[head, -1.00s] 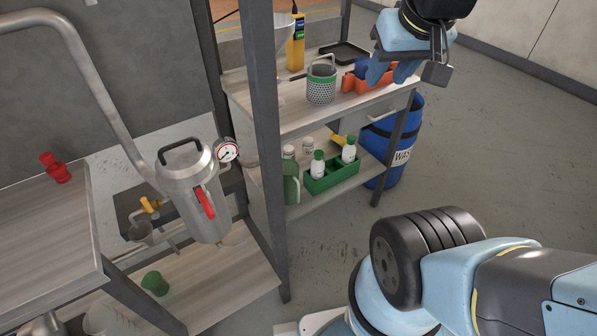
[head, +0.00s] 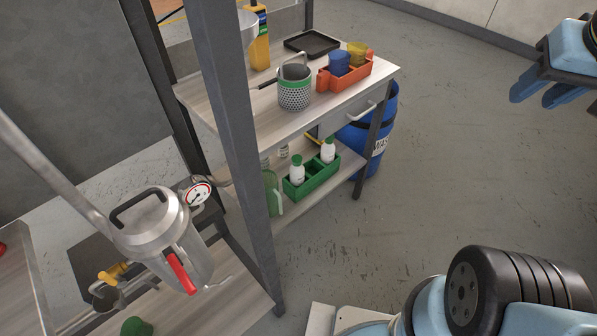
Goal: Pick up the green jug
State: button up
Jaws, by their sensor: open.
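The green jug (head: 271,185) stands on the lower shelf of the bench, at its left end, just right of the dark upright post that covers part of it. Its handle side shows to the right, and its upper part is partly hidden under the upper shelf.
A green crate (head: 322,184) with white, green-capped bottles stands right of the jug. The dark post (head: 238,150) is an obstacle in front. A blue waste drum (head: 372,140) stands behind the bench's right end. A metal vessel (head: 165,240) hangs at left. Floor to the right is clear.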

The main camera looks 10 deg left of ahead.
aim_at(274, 199)
jog(key=u, duration=0.75)
jog(key=i, duration=0.1)
jog(key=z, duration=1.65)
jog(key=k, duration=2.05)
jog(key=u, duration=0.95)
jog(key=i, duration=1.05)
jog(key=z, duration=0.1)
